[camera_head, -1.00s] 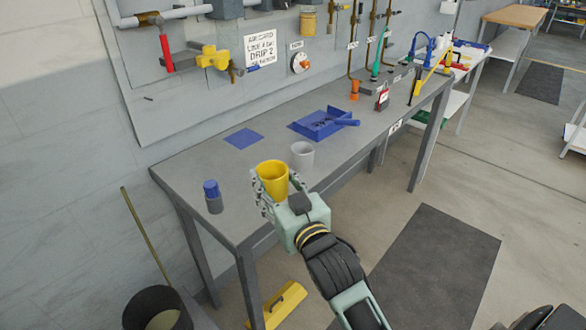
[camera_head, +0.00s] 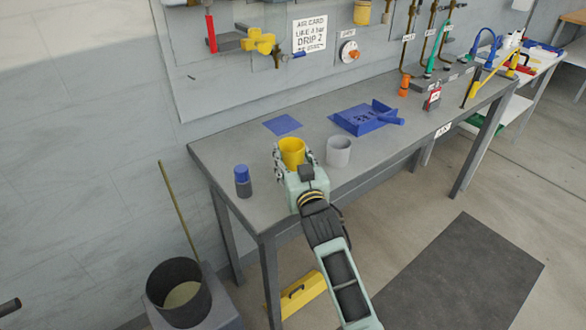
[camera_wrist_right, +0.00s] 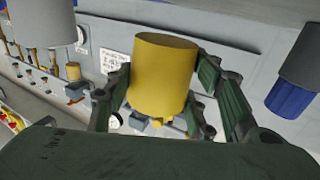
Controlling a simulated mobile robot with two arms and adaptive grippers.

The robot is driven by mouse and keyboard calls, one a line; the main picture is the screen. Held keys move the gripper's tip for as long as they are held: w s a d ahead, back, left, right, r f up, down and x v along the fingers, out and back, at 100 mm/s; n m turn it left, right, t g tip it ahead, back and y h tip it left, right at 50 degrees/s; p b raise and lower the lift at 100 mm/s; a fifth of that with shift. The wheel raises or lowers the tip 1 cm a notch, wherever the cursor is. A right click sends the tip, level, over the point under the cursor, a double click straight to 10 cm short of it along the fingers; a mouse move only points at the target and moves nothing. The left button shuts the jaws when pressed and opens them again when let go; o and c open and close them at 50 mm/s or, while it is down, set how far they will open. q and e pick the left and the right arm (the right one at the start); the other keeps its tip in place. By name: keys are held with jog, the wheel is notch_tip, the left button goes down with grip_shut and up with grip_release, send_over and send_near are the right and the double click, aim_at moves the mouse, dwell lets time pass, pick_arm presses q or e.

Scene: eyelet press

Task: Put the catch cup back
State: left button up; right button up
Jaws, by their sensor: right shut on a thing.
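My right gripper (camera_head: 292,162) is shut on a yellow cup (camera_head: 292,151), with its fingers on either side. The cup is upright at the left part of the grey workbench (camera_head: 235,155); I cannot tell whether its base touches the top. In the right wrist view the cup (camera_wrist_right: 162,80) sits between the green fingers (camera_wrist_right: 163,95). A blue square (camera_head: 283,125) lies flat just behind the cup. A grey cup (camera_head: 339,152) stands right of it, apart.
A grey bottle with a blue cap (camera_head: 242,181) stands left of the held cup. A blue tray (camera_head: 360,118) lies behind the grey cup. A wall panel with a yellow valve (camera_head: 258,41) rises behind the bench. A dark bucket (camera_head: 178,290) stands at lower left.

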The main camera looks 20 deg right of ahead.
aim_at(293, 169)
jog(key=shift+f, duration=2)
jog(key=shift+f, duration=0.1)
jog(key=o, duration=1)
jog(key=shift+f, duration=0.1)
jog(key=shift+c, duration=0.2)
jog(key=shift+s, duration=0.1)
jog(key=s, duration=1.1)
jog(key=shift+s+a+r+b, duration=0.25)
jog(key=shift+s+a+b, duration=0.05)
jog(key=shift+s+b, duration=0.15)
